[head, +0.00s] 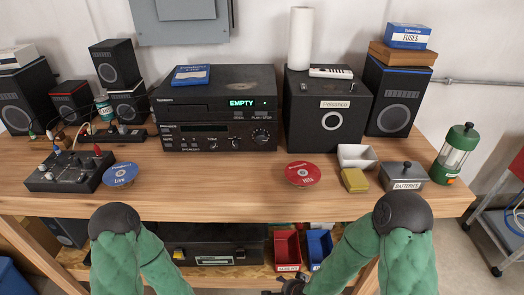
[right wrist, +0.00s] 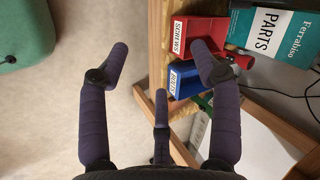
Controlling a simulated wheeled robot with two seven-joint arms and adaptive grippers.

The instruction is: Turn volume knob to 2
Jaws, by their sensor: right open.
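The black stereo stack (head: 215,108) stands on the wooden workbench, and its upper unit's display reads EMPTY in green. A large round knob (head: 261,136) sits at the right of the lower unit's front and looks like the volume knob; its setting is too small to read. Smaller knobs sit to its left. My right gripper (right wrist: 160,58) is open and empty in the right wrist view, below bench height near the lower-shelf bins. It is well away from the stereo.
A blue Live disc (head: 120,174) and a red Hits disc (head: 303,174) lie on the bench front. A black mixer (head: 68,172) is at left, a large speaker (head: 326,110) right of the stereo. Red (right wrist: 195,42) and blue bins (right wrist: 186,80) are below. Bench before the stereo is clear.

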